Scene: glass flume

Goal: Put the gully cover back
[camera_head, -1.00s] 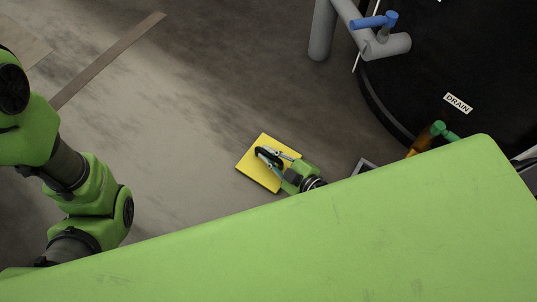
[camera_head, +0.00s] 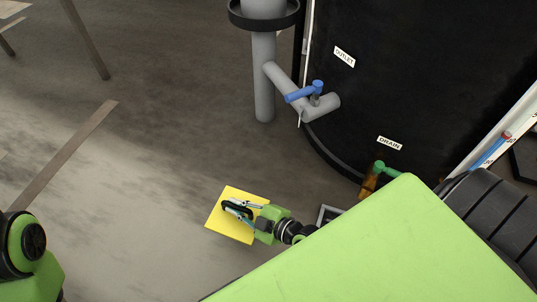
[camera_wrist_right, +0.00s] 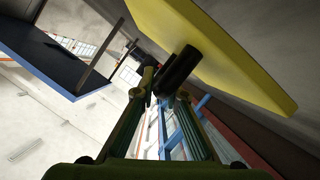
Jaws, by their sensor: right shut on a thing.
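The gully cover is a square yellow plate (camera_head: 228,228) with a black handle (camera_head: 236,209). In the head view it is low in the middle, over the grey floor. My right gripper (camera_head: 243,210) is shut on the handle. In the right wrist view the yellow plate (camera_wrist_right: 225,45) fills the upper right and the black handle (camera_wrist_right: 180,68) sits between the fingertips. The plate's height above the floor is hard to judge. My left arm shows at the lower left of the head view, but its gripper is out of view.
A grey-edged dark frame (camera_head: 328,214) lies right of the cover, partly hidden by my green body. A black tank (camera_head: 420,80) with DRAIN and OUTLET labels stands behind, with a grey pipe (camera_head: 264,85) and blue valve handle (camera_head: 304,92). Floor left of the cover is clear.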

